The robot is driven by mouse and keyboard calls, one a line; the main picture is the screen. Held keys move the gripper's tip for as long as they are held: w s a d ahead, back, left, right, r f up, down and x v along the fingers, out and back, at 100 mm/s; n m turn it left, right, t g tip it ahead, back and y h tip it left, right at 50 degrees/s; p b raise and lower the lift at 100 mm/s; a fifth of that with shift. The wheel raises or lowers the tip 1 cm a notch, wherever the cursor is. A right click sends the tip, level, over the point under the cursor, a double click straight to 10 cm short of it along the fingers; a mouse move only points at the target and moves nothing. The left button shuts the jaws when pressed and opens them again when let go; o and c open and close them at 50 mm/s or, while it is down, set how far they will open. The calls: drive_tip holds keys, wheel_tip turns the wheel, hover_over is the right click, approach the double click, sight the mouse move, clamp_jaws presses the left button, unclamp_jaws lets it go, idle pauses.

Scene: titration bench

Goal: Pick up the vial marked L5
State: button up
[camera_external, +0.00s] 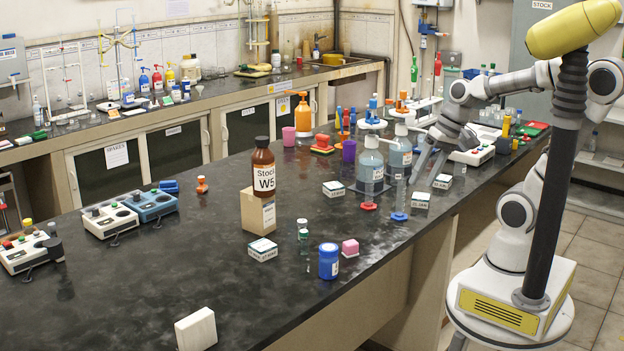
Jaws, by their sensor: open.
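I cannot read a mark L5 on any vial. My gripper (430,168) is open and points down over the right part of the bench, beside the blue-liquid bottles. It is well to the right of and behind the green-capped vials. Nothing shows between its fingers, though glassware crowds that area.
Blue-liquid bottles (370,165) and cylinders (399,200) stand near my gripper.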

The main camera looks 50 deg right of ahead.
drive_tip(key=w+a+f+m+y+b, duration=0.3)
drive_tip(key=w+a+f+m+y, duration=0.4)
drive_tip(key=w+m, duration=0.35)
drive_tip(key=w+d+f+m+t, duration=0.1)
drive_tip(key=w+f+m, duration=0.2)
drive_tip(key=w+d+f+m+t+y+b, duration=0.1)
drive_tip(key=w+f+m, duration=0.2)
drive_tip(key=w+m, duration=0.1)
drive_tip(key=w+d+f+m+t+b, duration=0.1)
drive_tip(key=w+f+m, duration=0.2)
drive_tip(key=shift+w+d+f+m+t+y, duration=0.25)
drive_tip(key=shift+d+t+y, duration=0.05)
drive_tip(key=shift+d+t, duration=0.1)
drive_tip(key=b, duration=0.1)
approach(294, 255)
drive_tip(key=w+a, duration=0.1)
drive_tip(key=w+a+r, duration=0.1)
drive_tip(key=w+a, duration=0.1)
drive_tip(key=shift+a+r, duration=0.2)
drive_tip(key=shift+a, duration=0.1)
drive_tip(key=x, duration=0.4)
drive_tip(key=shift+s+a+f+b, duration=0.2)
drive_tip(key=shift+s+f+b, duration=0.05)
drive_tip(key=shift+s+b, duration=0.15)
drive_tip(key=shift+w+a+f, duration=0.15)
drive_tip(key=shift+w+a, duration=0.2)
drive_tip(key=shift+a, duration=0.05)
clamp_jaws()
